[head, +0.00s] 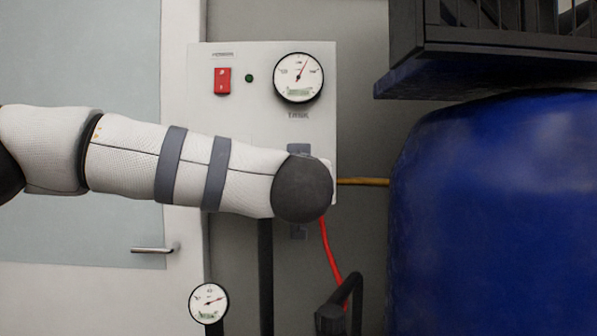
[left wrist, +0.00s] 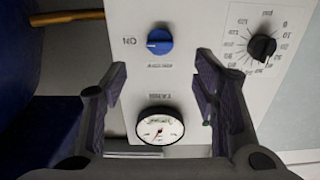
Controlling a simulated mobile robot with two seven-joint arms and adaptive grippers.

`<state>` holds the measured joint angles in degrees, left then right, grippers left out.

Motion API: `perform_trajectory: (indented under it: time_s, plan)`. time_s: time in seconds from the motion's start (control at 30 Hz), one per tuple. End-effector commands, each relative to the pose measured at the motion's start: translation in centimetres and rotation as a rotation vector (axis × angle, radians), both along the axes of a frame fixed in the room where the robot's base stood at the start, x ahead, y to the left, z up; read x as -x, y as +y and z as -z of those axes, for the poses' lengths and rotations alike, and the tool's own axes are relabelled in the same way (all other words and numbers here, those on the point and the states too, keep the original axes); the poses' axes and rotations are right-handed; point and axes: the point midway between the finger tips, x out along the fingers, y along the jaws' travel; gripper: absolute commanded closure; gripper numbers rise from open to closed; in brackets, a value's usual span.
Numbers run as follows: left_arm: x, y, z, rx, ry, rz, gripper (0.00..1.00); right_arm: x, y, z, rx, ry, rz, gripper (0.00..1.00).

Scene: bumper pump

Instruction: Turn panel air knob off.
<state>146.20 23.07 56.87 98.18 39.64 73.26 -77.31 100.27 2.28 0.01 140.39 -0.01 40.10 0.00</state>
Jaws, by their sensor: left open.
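The white control panel (head: 255,120) is on the wall, with my left arm across its lower part in the head view. The blue panel air knob (left wrist: 160,41) shows in the left wrist view, where the panel appears upside down. An "ON" label stands left of the knob, and its pointer mark appears to face that label. My left gripper (left wrist: 160,64) is open, its fingers on either side of and below the knob in the picture, with nothing between them. Contact with the knob is not visible. In the head view my arm hides the knob and left gripper. My right gripper is not in view.
A black dial knob (left wrist: 261,47) with a numbered scale is right of the blue knob. A round gauge (head: 298,78), also in the wrist view (left wrist: 160,126), and a red switch (head: 222,81) are on the panel. A blue tank (head: 490,220) stands at right; a red hose (head: 331,250) hangs below.

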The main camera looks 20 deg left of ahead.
Motion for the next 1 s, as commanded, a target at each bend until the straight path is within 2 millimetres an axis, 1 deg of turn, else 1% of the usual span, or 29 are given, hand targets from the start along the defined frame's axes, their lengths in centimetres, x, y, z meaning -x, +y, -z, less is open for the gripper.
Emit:
perform_trajectory:
  time_s: [0.17,0.2,0.3,0.4,0.53,0.8,0.97,1.0]
  plan:
    - [-4.3,1.3,0.5,0.003,0.005,-0.004,0.46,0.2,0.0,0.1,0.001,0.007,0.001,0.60]
    - [-5.4,1.6,0.6,0.003,0.007,-0.004,0.46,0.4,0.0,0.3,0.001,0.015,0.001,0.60]
    - [-7.9,2.2,1.1,0.003,0.013,-0.003,0.46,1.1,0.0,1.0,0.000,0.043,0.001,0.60]
    - [-9.5,2.6,1.1,0.000,0.012,-0.001,0.46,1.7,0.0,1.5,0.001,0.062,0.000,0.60]
    - [-10.5,3.0,0.7,-0.002,0.008,0.000,0.46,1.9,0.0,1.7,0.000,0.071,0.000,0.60]
    - [-10.5,3.0,0.2,-0.002,0.002,0.001,0.46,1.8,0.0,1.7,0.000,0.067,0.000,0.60]
    - [-10.5,3.0,0.2,-0.002,0.002,0.000,0.82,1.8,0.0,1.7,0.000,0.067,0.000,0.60]
    - [-10.5,3.0,0.2,-0.002,0.002,0.000,0.91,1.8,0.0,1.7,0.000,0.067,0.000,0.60]
